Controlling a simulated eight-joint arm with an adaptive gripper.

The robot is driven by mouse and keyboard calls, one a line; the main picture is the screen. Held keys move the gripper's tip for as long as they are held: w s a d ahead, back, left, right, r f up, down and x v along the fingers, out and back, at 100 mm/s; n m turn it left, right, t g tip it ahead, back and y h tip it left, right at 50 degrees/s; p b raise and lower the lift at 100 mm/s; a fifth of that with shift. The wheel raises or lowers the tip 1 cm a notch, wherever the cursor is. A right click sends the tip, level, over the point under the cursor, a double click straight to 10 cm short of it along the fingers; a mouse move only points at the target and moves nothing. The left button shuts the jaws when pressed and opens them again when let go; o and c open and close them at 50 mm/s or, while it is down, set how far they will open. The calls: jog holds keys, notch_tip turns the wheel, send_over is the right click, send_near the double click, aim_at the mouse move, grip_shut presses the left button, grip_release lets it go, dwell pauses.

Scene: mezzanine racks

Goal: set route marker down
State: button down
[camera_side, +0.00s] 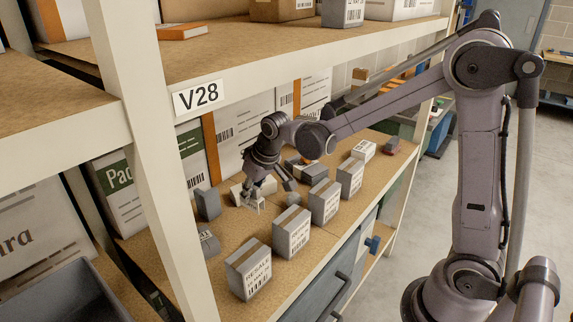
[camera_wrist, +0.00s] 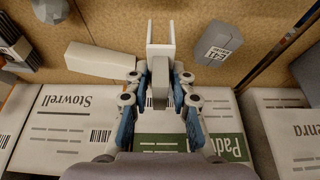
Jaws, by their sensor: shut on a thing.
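The route marker (camera_wrist: 160,32) is a small white, fork-shaped piece with two prongs, and a grey block (camera_wrist: 160,84) shows between the fingers beside it. My gripper (camera_wrist: 160,76) is shut on the marker. In the side view my gripper (camera_side: 255,186) points down low over the middle shelf (camera_side: 210,238), with the white marker (camera_side: 254,203) at its tips. I cannot tell whether the marker touches the board. The fingers partly hide its held end.
A pale block (camera_wrist: 102,60) lies left of the marker in the wrist view. A grey labelled box (camera_wrist: 218,45) lies to its right. Grey cartons (camera_side: 291,232) line the shelf's front, and large white cartons (camera_side: 195,160) stand behind. The upper shelf (camera_side: 235,49) hangs overhead.

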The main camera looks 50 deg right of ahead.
jog(key=shift+f, duration=5.6)
jog(key=shift+f, duration=0.1)
jog(key=c, duration=1.2)
grip_release()
jog(key=shift+o, duration=0.2)
jog(key=v, duration=1.3)
jog(key=s+r+t, duration=0.1)
jog(key=s+r, duration=0.1)
jog(key=s, duration=0.5)
jog(key=s+r+t, duration=0.1)
jog(key=s+r, duration=0.2)
jog(key=s, duration=0.4)
jog(key=shift+s+r+t, duration=0.3)
jog(key=shift+s, duration=0.05)
